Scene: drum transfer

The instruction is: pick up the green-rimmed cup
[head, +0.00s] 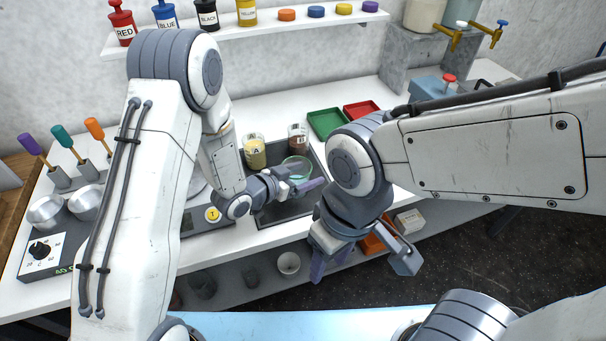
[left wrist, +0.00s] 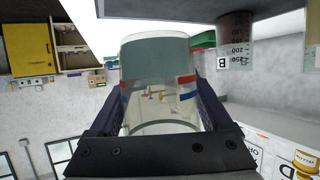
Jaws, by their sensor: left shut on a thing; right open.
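The green-rimmed cup (head: 296,164) is clear and stands upright at the dark tray, right of the middle of the head view. My left gripper (head: 301,184) is shut on it, with a finger along its near side. In the left wrist view the clear cup (left wrist: 158,62) fills the space between the two dark fingers (left wrist: 158,105). I cannot tell whether its base touches the tray. My right gripper (head: 362,262) is open and empty, in front of the bench edge, nearer to me.
A beaker marked A with yellow contents (head: 256,156) and a brown-filled beaker (head: 297,140) stand close behind the cup on the dark tray (head: 277,214). Green (head: 325,123) and red (head: 361,110) trays lie behind to the right. Metal bowls (head: 46,211) are at left.

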